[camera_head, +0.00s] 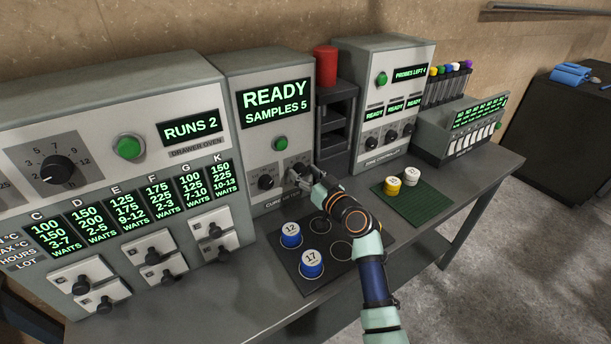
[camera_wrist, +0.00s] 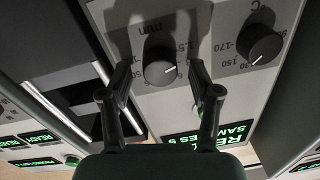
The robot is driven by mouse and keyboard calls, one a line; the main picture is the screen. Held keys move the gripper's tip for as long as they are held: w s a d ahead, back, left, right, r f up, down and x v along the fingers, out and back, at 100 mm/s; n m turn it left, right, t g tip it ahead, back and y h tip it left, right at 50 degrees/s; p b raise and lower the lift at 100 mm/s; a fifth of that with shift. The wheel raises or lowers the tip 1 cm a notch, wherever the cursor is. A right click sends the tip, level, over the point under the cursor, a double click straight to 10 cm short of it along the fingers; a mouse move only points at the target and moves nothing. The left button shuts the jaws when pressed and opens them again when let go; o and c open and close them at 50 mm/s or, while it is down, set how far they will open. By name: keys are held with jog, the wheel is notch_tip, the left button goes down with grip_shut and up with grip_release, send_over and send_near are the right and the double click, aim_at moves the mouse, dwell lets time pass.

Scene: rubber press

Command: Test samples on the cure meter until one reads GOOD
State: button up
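The cure meter (camera_head: 267,130) has a display (camera_head: 274,104) reading READY, SAMPLES 5, a green button (camera_head: 280,143) and two dials. The left dial (camera_head: 266,182) also shows in the wrist view as the °C dial (camera_wrist: 259,45). My gripper (camera_head: 298,178) is at the right dial. In the wrist view my gripper (camera_wrist: 162,85) is open, its fingers on either side of the min dial (camera_wrist: 160,72) with gaps between. Blue samples marked 12 (camera_head: 291,235) and 17 (camera_head: 312,263) stand on the dark mat (camera_head: 292,270). My arm hides part of that mat.
A drawer oven (camera_head: 90,130) reading RUNS 2 stands left. A red cylinder (camera_head: 325,66) tops a dark rack. Right are a zone controller (camera_head: 392,80), a green mat (camera_head: 422,208) with yellow and white samples, and a box (camera_head: 462,130) with indicators. The right bench front is clear.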

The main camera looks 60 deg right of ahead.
jog(key=c, duration=1.1)
jog(key=shift+c, duration=0.2)
jog(key=shift+m, duration=0.3)
jog(key=m, duration=0.2)
jog(key=shift+m, duration=0.3)
jog(key=shift+m+h, duration=0.3)
jog(key=shift+m, duration=1.7)
jog(key=o, duration=1.2)
jog(key=shift+c, duration=0.2)
